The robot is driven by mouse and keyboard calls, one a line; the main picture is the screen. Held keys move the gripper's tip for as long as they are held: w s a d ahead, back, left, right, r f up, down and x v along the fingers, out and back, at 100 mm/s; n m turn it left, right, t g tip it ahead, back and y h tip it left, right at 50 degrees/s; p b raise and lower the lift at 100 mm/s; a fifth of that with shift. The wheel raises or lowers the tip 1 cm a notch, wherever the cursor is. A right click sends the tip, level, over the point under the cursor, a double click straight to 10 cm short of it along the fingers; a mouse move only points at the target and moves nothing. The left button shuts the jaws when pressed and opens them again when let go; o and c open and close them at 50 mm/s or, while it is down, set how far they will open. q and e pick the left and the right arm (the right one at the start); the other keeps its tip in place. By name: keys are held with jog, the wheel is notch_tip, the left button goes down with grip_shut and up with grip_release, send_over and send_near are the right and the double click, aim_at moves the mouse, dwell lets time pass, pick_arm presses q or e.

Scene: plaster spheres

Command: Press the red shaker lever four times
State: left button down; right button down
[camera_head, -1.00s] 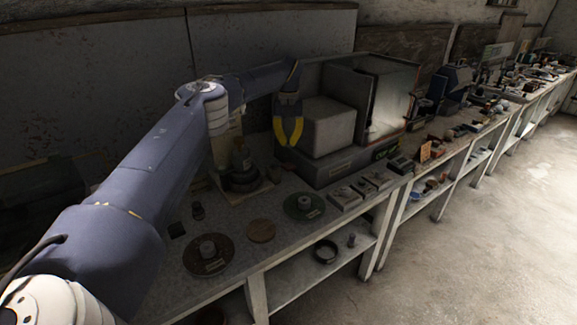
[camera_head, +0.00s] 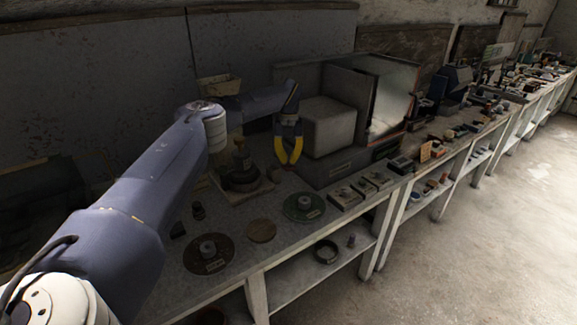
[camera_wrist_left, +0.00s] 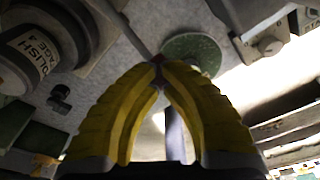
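My left gripper (camera_head: 288,163) hangs with its yellow fingers pointing down, above the bench and in front of the large grey box unit. My right gripper is not in view.
The bench (camera_head: 285,231) carries a green disc (camera_head: 304,207), a brown disc (camera_head: 208,253) and a plain tan disc (camera_head: 261,230). The green disc also shows in the left wrist view (camera_wrist_left: 192,50). The grey box unit (camera_head: 328,128) stands close behind the gripper.

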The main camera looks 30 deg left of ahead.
aim_at(288, 163)
pick_arm(q)
jog(key=shift+f, duration=0.2)
dwell(0.3)
jog(key=shift+f, duration=1.7)
jog(key=shift+a+f, duration=0.1)
jog(key=shift+f, duration=0.35)
jog(key=shift+w+a+r, duration=0.3)
jog(key=shift+w+a, duration=0.05)
jog(key=shift+w, duration=0.3)
jog(key=shift+w+a+r, duration=0.25)
jog(key=shift+w+a, duration=0.05)
jog(key=shift+w, duration=0.3)
jog(key=shift+r, duration=0.1)
notch_tip(288, 163, up, 10)
